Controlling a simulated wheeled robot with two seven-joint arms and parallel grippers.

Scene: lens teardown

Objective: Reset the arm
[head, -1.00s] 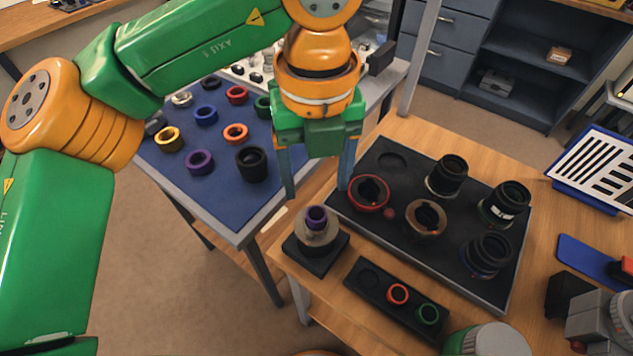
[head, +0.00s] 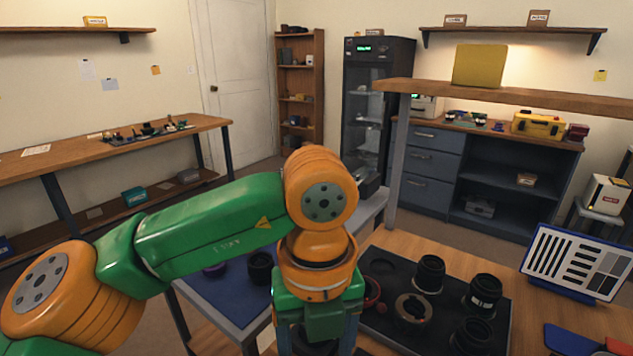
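My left arm, green and orange, comes in from the left, and its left gripper (head: 316,342) points down at the bottom edge of the head view. Its fingers stand apart, with a dark shape between them that I cannot make out clearly; the fingertips are cut off. Beside it on the right is the black tray (head: 385,335) on the wooden bench. The tray carries black lens barrels (head: 430,273), a tan ring part (head: 412,312) and a red ring (head: 372,291), partly hidden by the gripper. My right gripper is not in view.
The blue-matted table (head: 225,305) with a dark cylinder (head: 260,267) lies behind my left arm. A white test chart (head: 577,262) stands at the right of the bench. A wooden shelf (head: 500,97) crosses the upper right. Cabinets and a side bench (head: 110,155) stand farther back.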

